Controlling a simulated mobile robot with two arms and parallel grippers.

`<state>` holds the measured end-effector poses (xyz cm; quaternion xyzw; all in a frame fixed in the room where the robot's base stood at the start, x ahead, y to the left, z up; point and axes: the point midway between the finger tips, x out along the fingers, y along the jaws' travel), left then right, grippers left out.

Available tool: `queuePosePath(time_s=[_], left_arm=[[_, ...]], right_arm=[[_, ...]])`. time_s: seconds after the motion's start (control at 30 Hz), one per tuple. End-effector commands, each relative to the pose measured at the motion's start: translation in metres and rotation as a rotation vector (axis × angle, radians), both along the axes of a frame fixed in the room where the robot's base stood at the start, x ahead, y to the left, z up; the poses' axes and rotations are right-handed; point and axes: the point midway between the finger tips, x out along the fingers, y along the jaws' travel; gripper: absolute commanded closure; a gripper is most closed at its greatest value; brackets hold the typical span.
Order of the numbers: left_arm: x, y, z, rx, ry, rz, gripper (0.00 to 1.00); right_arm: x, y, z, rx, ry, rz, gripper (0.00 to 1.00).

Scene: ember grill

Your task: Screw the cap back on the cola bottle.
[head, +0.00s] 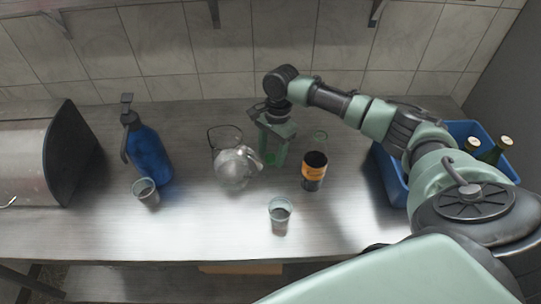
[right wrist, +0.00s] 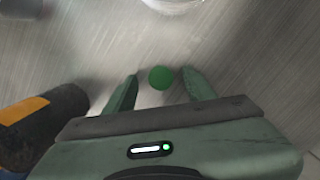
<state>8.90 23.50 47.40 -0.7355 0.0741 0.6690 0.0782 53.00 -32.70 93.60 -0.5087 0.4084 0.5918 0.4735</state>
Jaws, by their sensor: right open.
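The cola bottle (head: 314,172) stands upright on the steel counter, dark with an orange label and a clear neck; I see no cap on it. It also shows at the left edge of the right wrist view (right wrist: 42,125). The small round green cap (right wrist: 161,77) lies on the counter between the fingertips of my right gripper (right wrist: 160,86). In the head view my right gripper (head: 272,158) points down, left of the bottle and behind it. Its fingers are open, with a gap on each side of the cap. My left gripper is not in view.
A glass pitcher (head: 236,168) stands just left of my right gripper. A blue spray bottle (head: 149,155) and a glass (head: 146,192) are farther left. Another glass (head: 280,212) stands in front. A blue crate (head: 391,178) with bottles is at right. The front counter is mostly clear.

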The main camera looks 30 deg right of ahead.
Motion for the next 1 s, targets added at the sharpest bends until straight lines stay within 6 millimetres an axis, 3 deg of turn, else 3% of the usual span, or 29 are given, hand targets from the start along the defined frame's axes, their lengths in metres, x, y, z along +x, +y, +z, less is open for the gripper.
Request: queuePosePath(time_s=[0.37,0.5,0.57,0.87,1.0], left_arm=[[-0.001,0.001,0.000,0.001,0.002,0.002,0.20],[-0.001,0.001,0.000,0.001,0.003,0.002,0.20],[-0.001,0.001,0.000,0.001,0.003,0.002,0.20],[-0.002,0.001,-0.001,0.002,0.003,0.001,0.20],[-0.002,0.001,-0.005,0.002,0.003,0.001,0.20]], right_arm=[[0.000,0.001,-0.002,0.000,-0.002,0.001,0.48],[0.000,0.001,-0.002,0.000,-0.002,0.001,0.87],[0.000,0.001,-0.002,0.000,-0.002,0.001,1.00],[0.001,0.000,0.001,0.000,-0.002,0.001,1.00],[0.002,0.001,0.018,0.001,-0.006,0.001,1.00]])
